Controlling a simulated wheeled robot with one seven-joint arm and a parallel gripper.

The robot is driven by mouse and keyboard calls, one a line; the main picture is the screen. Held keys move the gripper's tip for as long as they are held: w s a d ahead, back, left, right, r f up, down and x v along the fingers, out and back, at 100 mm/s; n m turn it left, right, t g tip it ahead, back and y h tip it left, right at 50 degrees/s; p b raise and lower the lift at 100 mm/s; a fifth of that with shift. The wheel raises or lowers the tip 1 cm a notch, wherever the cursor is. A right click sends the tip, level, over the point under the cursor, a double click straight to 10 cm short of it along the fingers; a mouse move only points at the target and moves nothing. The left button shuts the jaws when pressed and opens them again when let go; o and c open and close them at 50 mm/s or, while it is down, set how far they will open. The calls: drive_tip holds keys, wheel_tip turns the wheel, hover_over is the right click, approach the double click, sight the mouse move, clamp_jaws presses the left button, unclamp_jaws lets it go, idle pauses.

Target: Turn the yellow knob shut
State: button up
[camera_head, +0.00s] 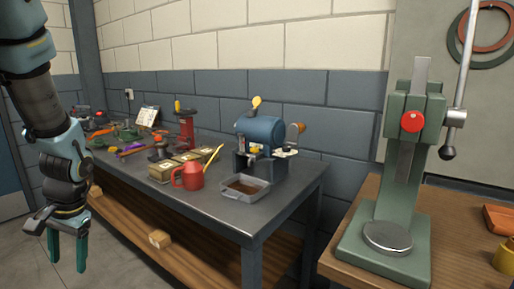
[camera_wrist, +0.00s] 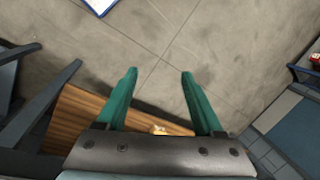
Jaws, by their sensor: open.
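A blue cylindrical tank (camera_head: 263,133) stands on a dark base near the right end of the grey metal bench. A yellow knob (camera_head: 257,101) sticks up from its top, leaning slightly. A smaller yellow part (camera_head: 254,149) shows low on its front; I cannot tell whether it is also a knob. My gripper (camera_head: 68,258) hangs at the far left, pointing down, well away from the tank and beside the bench. In the wrist view its green fingers (camera_wrist: 159,76) are apart with nothing between them, above the floor. The tank and knobs are not in the wrist view.
A grey tray (camera_head: 246,194), a red watering can (camera_head: 188,178) and several boxes (camera_head: 163,173) stand before and left of the tank. A green press (camera_head: 390,215) stands on a wooden table at right. A wooden shelf (camera_head: 190,255) runs under the bench.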

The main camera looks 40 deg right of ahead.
drive_tip(key=w+d+r+m+t+y+p, duration=0.1)
drive_tip(key=w+d+m+t, duration=0.25)
drive_tip(key=d+m, duration=0.4)
drive_tip(key=w+d+r+m+t+p, duration=0.1)
drive_tip(key=w+d+m+t+p, duration=0.2)
drive_tip(key=d, duration=0.7)
drive_tip(key=w+d+r+m+t+y, duration=0.1)
drive_tip(key=w+d+m+t, duration=0.3)
drive_tip(key=d+m, duration=0.4)
drive_tip(key=m+t+h+p, duration=0.55)
drive_tip(key=m+h, duration=0.45)
drive_tip(key=m, duration=0.3)
approach(256, 149)
drive_tip(key=shift+n, duration=0.25)
drive_tip(key=p+x, duration=0.1)
drive_tip(key=x, duration=0.8)
clamp_jaws()
